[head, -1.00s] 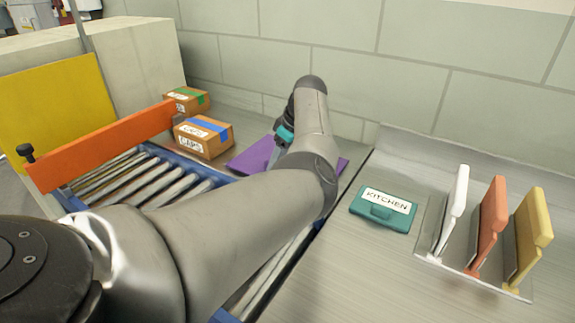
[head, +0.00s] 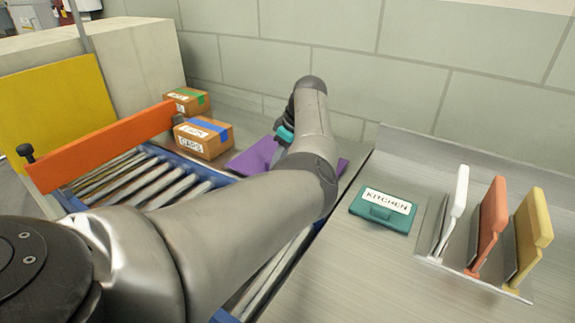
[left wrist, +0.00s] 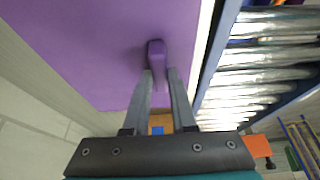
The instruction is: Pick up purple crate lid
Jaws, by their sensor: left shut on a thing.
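The purple crate lid (head: 254,157) lies flat beyond the roller conveyor, partly hidden by my left arm in the head view. It fills the upper left of the left wrist view (left wrist: 75,45), with a small raised purple handle (left wrist: 156,54). My left gripper (left wrist: 159,72) is shut on that handle, one finger on each side. In the head view the fingers are mostly hidden behind my arm. My right gripper is in neither view.
Two cardboard boxes, one with blue tape (head: 204,138) and one with green tape (head: 186,100), stand left of the lid. An orange bar (head: 105,146) crosses the rollers (head: 150,178).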

